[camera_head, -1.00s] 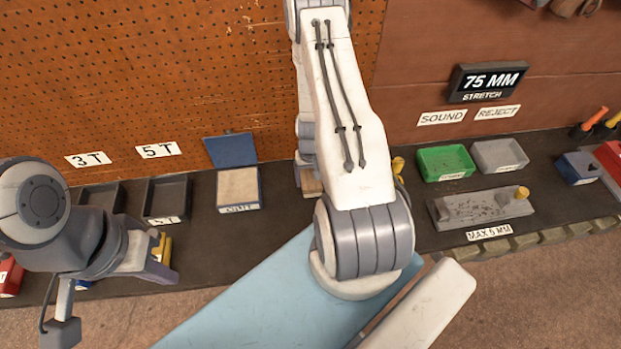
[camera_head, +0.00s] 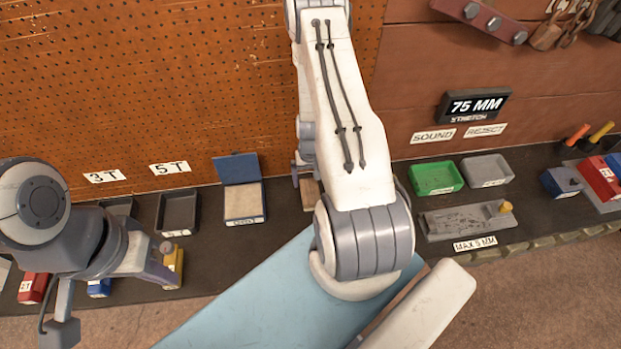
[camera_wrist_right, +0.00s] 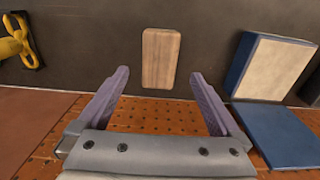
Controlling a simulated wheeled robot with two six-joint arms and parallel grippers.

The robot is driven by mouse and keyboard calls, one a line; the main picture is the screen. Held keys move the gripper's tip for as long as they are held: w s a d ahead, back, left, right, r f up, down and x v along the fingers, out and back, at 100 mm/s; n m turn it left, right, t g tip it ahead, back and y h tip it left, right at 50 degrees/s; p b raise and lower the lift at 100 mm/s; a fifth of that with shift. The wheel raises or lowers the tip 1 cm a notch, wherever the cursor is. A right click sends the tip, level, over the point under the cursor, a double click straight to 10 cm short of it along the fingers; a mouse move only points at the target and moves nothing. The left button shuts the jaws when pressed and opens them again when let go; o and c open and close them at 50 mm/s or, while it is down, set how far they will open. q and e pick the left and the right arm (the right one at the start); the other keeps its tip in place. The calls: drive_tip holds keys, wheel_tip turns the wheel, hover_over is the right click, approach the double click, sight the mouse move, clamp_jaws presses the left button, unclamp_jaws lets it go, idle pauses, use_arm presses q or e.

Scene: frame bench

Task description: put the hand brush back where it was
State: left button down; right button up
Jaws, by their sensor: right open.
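A plain wooden block (camera_wrist_right: 161,58) lies on the dark bench in the right wrist view. It may be the back of the hand brush, but no bristles or handle show. A sliver of wood (camera_head: 310,196) shows beside my right arm in the head view. My right gripper (camera_wrist_right: 160,75) is open and empty, its fingertips apart on either side of the block's near end. In the head view that gripper is mostly hidden behind my right arm. My left gripper (camera_head: 168,268) hangs over the bench's left part by a yellow object (camera_head: 174,264); its jaws are unclear.
A blue hinged box (camera_head: 243,204) stands left of the wood; it also shows in the wrist view (camera_wrist_right: 272,68). A yellow-handled thing (camera_wrist_right: 15,45) lies on the other side. Green (camera_head: 436,178) and grey (camera_head: 487,170) trays sit further right. The pegboard (camera_head: 200,80) rises behind.

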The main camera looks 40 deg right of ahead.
use_arm(q)
drive_tip(key=shift+r+p, duration=1.1)
drive_tip(key=shift+r, duration=0.55)
use_arm(e)
drive_tip(key=shift+r, duration=1.7)
drive_tip(key=w+a+r+n, duration=0.2)
drive_tip(key=a+r+n, duration=0.5)
drive_tip(key=a+r, duration=1.5)
drive_tip(key=s+a+r+n, duration=0.3)
drive_tip(key=s+a+r, duration=0.1)
drive_tip(key=s, duration=0.5)
drive_tip(key=s+a+r+n+y, duration=0.1)
drive_tip(key=s+a+r+n, duration=0.2)
drive_tip(key=s+r, duration=0.4)
drive_tip(key=shift+s+a+n, duration=0.3)
drive_tip(key=shift+s+a, duration=0.5)
drive_tip(key=shift+s, duration=0.1)
use_arm(q)
drive_tip(key=shift+f, duration=0.1)
